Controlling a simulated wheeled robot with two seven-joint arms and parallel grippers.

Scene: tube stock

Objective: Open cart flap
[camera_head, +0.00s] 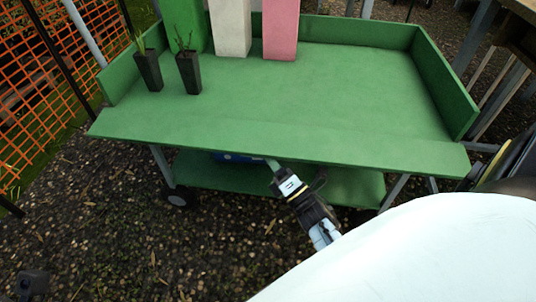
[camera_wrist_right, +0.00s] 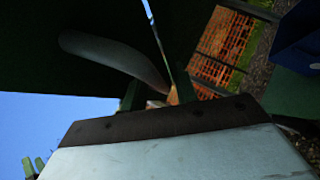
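The green cart (camera_head: 340,85) stands in front of me. Its long front flap (camera_head: 270,140) is a green board along the near edge, lying outward and nearly level with the top rather than upright like the side walls. My right gripper (camera_head: 273,165) reaches in from the lower right and has its tips just under the flap's near edge. In the right wrist view, the gripper (camera_wrist_right: 158,92) is under a dark surface, close to a pale curved piece (camera_wrist_right: 115,58). Dim light hides whether the fingers are closed on anything.
Two dark pots with plants (camera_head: 188,72) stand at the cart's left, beside green, white and pink blocks (camera_head: 281,30). A blue container (camera_head: 238,157) sits on the lower shelf (camera_head: 200,170). An orange fence (camera_head: 40,90) is at left. Gravel in front is mostly clear.

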